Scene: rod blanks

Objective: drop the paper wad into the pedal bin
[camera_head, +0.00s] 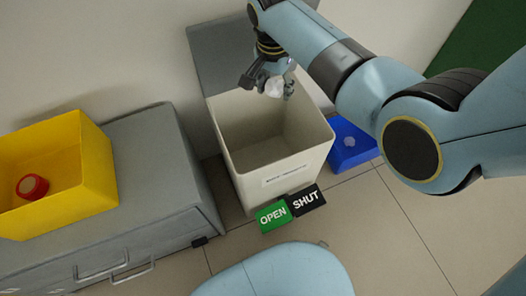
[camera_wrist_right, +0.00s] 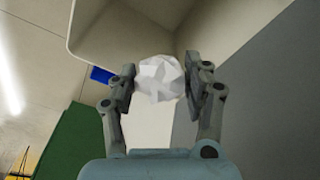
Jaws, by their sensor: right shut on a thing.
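The white crumpled paper wad (camera_head: 274,87) is held between the fingers of my right gripper (camera_head: 267,86), above the back part of the pedal bin's opening. The right wrist view also shows the wad (camera_wrist_right: 160,78) pinched between both fingertips of the right gripper (camera_wrist_right: 160,84). The cream pedal bin (camera_head: 277,176) stands with its grey lid (camera_head: 222,60) raised at the back. A green OPEN pedal (camera_head: 272,215) and a black SHUT pedal (camera_head: 307,200) sit at its front foot. The bin's inside looks empty where it shows. My left gripper is not in view.
A grey drawer cabinet (camera_head: 150,160) stands left of the bin and carries a yellow box (camera_head: 85,165) with a red round object (camera_head: 32,186) inside. A blue container (camera_head: 352,150) sits on the floor right of the bin. Tiled floor is clear at the lower right.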

